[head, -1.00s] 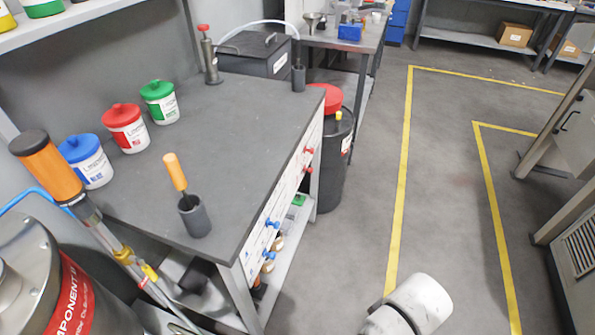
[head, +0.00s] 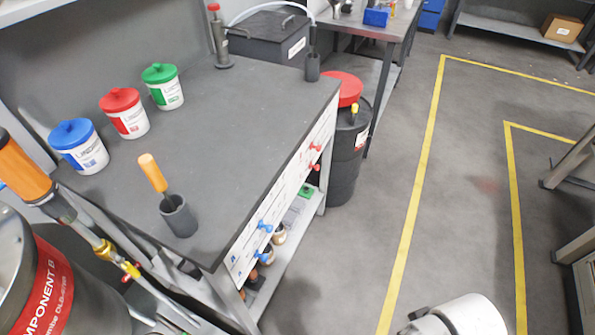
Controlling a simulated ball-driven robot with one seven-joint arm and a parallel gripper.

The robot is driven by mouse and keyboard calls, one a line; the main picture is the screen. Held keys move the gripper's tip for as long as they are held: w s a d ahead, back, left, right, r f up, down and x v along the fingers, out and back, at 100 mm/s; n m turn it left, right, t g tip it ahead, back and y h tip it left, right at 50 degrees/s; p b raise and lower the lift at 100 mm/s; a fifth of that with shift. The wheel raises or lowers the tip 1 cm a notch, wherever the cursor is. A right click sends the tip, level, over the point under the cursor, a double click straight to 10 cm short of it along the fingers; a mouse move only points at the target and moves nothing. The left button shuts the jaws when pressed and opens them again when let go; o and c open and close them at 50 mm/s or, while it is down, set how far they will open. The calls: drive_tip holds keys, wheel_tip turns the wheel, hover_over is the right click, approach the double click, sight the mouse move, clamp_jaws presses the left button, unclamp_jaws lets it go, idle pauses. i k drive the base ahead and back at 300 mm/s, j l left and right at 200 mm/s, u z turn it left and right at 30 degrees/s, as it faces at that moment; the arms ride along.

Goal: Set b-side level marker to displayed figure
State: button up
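The bench (head: 230,120) carries a white panel (head: 292,196) along its front edge, seen at a steep slant. Two blue knobs (head: 264,225) sit on the panel's near part and two red knobs (head: 314,165) on its far part. Which of them is the b-side marker, and any figure or scale on the panel, is too small to read. A drum (head: 40,285) at lower left has a red band reading COMPONENT B. A white rounded part of my own arm shows at the bottom edge. My gripper is not in view.
Blue, red and green lidded tubs (head: 124,115) stand on the bench, with an orange-handled tool in a grey cup (head: 179,218). A black drum with a red lid (head: 348,150) stands beyond the bench. The floor to the right is open, with yellow lines (head: 415,195).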

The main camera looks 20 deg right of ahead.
sight(319, 147)
drive_tip(key=i+z, duration=0.15)
drive_tip(key=i, duration=0.35)
drive_tip(key=i+j+z, duration=0.1)
drive_tip(key=i, duration=0.4)
drive_tip(key=j, duration=0.1)
